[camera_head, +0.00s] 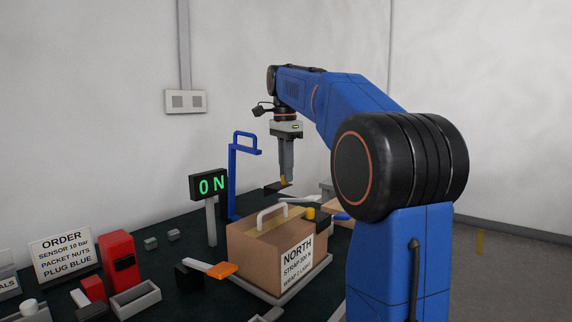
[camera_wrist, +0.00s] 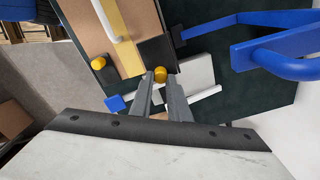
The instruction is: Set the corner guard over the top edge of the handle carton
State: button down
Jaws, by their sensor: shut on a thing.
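The handle carton (camera_head: 257,252) is a brown box with a white handle on top and a label reading NORTH. It stands on the bench in the head view. The wrist view shows part of its top (camera_wrist: 85,22) and a yellow strip at upper left. My gripper (camera_head: 286,180) points down above the carton's far side, shut on a yellow knob. The knob belongs to a dark flat piece, apparently the corner guard (camera_head: 275,189). The wrist view shows the knob between my fingertips (camera_wrist: 162,82) and the dark guard (camera_wrist: 155,53) beyond. Contact between guard and carton cannot be told.
Another yellow knob (camera_head: 310,213) is at the carton's right end. A blue post with a loop (camera_head: 245,140) stands behind, and an ON display (camera_head: 209,186) stands left. An orange-handled item (camera_head: 221,270) and a grey tray (camera_head: 135,299) are in front at left.

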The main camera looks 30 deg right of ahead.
jog(key=shift+f, duration=2.85)
jog(key=shift+f, duration=0.15)
jog(key=c, duration=1.6)
grip_release()
